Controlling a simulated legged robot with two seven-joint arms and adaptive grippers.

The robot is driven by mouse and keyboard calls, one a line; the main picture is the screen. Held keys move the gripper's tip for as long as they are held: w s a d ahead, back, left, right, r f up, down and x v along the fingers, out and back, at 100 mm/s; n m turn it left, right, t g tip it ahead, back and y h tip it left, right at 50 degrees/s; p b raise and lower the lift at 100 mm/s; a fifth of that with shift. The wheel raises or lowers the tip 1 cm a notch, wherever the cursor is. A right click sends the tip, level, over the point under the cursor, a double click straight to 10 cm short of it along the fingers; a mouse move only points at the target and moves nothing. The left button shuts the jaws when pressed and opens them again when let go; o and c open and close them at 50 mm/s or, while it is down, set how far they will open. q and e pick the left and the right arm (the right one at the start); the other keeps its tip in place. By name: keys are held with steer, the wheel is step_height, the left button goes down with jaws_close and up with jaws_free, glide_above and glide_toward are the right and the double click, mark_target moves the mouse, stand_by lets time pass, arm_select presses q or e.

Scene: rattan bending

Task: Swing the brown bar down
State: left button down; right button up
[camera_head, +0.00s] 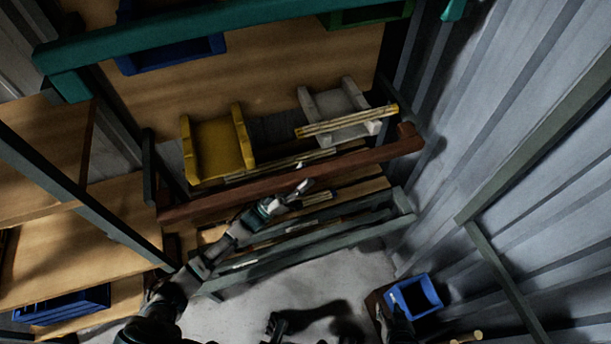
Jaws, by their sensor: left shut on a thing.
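The brown bar (365,158) runs slantwise across the front of the rack, from the lower left up to a knobbed right end. My left arm reaches up from the bottom left. My left gripper (300,187) is at the middle of the bar and is shut on it; the fingers hide the exact contact.
Behind the bar are a yellow holder (217,146) and a grey holder (338,105) with pale rattan sticks (345,122). Grey-green rails (300,250) lie below the bar. Wooden shelves (80,240) stand left. A blue bin (414,297) is at lower right, near the corrugated wall.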

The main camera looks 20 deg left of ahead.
arm_select(q)
steer(key=shift+a+r, duration=0.2)
steer(key=shift+r, duration=0.05)
steer(key=c, duration=1)
jaws_free()
steer(key=shift+o, duration=1.4)
steer(key=shift+s+a, duration=0.1)
steer(key=shift+a, duration=0.05)
steer(key=shift+a+f, duration=0.15)
steer(key=shift+a, duration=0.15)
steer(key=shift+s+f, duration=0.2)
steer(key=shift+f, duration=0.3)
steer(key=v, duration=1.1)
